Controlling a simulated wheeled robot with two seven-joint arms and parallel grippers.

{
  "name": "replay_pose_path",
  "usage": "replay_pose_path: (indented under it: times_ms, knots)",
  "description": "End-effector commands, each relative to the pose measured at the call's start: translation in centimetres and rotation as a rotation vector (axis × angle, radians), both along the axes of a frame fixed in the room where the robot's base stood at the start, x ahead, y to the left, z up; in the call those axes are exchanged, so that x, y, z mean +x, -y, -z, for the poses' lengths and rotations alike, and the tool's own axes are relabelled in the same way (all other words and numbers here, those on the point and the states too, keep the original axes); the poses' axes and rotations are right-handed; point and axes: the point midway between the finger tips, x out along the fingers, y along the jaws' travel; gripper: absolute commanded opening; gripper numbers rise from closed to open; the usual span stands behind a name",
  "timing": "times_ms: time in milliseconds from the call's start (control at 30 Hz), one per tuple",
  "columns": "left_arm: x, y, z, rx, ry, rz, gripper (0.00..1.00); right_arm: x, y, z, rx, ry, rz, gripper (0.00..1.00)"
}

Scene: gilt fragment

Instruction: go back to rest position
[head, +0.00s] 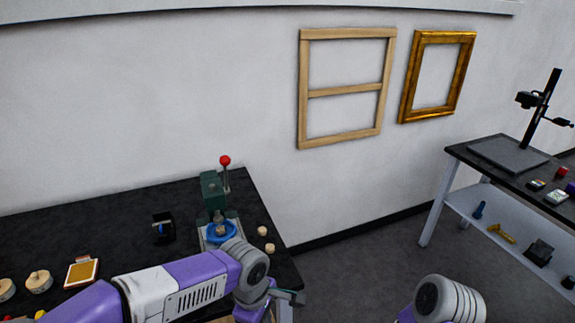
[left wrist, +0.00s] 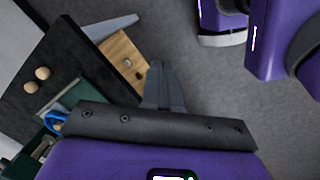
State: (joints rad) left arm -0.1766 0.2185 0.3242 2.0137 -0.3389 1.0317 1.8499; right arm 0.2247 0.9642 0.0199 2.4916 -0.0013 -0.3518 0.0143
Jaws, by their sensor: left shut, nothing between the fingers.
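My left arm crosses the lower part of the head view from the left. Its gripper (head: 292,298) is at the front right corner of the black table (head: 110,215). In the left wrist view the fingers of my left gripper (left wrist: 163,85) are together and empty, with grey floor beyond their tips and the table edge beside them. My right arm shows only as a purple and grey joint at the bottom right of the head view. My right gripper is out of sight.
A green press (head: 212,192) with a red knob stands on the table, close behind my left forearm. Two small wooden knobs (head: 262,231) lie beside it. A second bench (head: 520,185) stands at the right. Grey floor (head: 365,250) lies open between them.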

Motion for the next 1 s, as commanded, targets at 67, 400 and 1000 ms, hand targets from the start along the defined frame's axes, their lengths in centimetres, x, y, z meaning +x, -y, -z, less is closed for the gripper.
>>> replay_pose_path:
  times_ms: [67,400,1000]
  knots:
    - [0.4,0.3,5.0,-0.060,-0.037,0.121,0.00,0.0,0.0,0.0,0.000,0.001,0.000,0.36]
    - [-2.0,-0.3,22.4,-0.280,0.065,0.553,0.00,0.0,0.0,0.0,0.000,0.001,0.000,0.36]
    - [-9.7,-4.6,33.8,-0.186,0.228,0.912,0.00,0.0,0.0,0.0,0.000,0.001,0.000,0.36]
